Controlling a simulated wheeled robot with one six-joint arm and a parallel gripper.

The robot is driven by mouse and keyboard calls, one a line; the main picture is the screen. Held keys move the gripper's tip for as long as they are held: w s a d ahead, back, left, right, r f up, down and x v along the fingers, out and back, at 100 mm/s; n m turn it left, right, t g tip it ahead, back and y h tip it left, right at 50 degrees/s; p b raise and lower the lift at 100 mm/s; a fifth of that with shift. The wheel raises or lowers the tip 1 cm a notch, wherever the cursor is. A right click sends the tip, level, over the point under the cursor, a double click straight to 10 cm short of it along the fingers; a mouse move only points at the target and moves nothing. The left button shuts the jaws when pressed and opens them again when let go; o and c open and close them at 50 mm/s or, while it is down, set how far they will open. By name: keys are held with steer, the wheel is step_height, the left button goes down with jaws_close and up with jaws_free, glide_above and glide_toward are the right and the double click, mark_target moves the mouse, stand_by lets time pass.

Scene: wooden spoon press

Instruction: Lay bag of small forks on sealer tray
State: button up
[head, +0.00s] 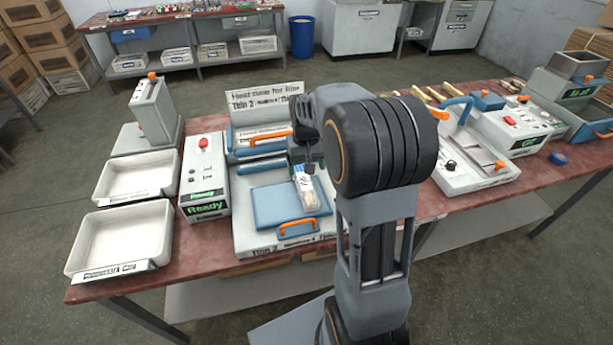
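A small clear bag of pale forks with a blue-and-white end (307,190) shows over the blue pad of the sealer tray (268,208). The tray is part of a light grey machine with an orange handle at its front. My gripper (306,168) points down at the bag's far end, its dark fingers overlapping that end in the picture. The fingertips are small and partly hidden, so I cannot tell whether they are shut on the bag. I also cannot tell whether the bag touches the pad. My arm hides the tray's right side.
A control box reading Ready (205,180) and two white trays, one behind (137,196) and one in front (75,255), stand to the left. A sign (265,97) rises behind the sealer. Another machine (478,178) stands to the right. Bare red tabletop shows at the front edge.

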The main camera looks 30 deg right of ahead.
steer(key=s+a+r+n+t, duration=0.1)
steer(key=s+a, duration=0.3)
steer(key=s, duration=0.4)
steer(key=s+a+r+n+t, duration=0.1)
steer(key=s+a+r, duration=0.3)
steer(key=s, duration=0.4)
steer(key=shift+a+n+t, duration=0.3)
steer(key=shift+a+t, duration=0.5)
steer(key=shift+s+d+r, duration=0.1)
steer(key=shift+d, duration=0.05)
